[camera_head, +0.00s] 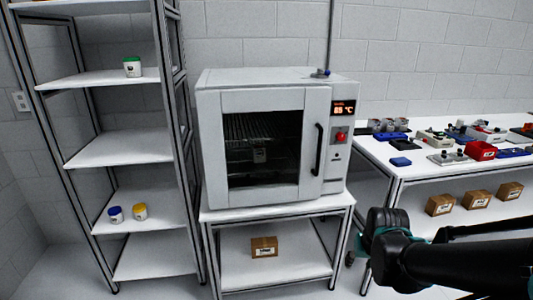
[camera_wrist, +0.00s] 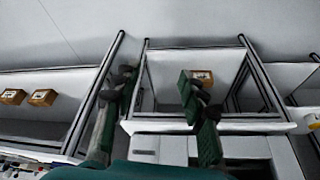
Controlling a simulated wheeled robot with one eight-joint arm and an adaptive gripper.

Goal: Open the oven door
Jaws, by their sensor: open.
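The white oven (camera_head: 210,140) stands on a white-topped stand in the middle of the head view. Its door (camera_head: 210,190) with a dark window (camera_head: 262,150) looks shut. A black vertical handle (camera_head: 318,150) is on the door's right side. In the head view my arm is at lower right, apart from the oven.
The oven stand (camera_head: 215,217) holds a cardboard box (camera_head: 264,247) on its lower shelf. A shelf rack (camera_head: 120,150) with several jars is left. A workbench (camera_head: 385,160) with tools and boxes is right. Floor shows between stand and bench.

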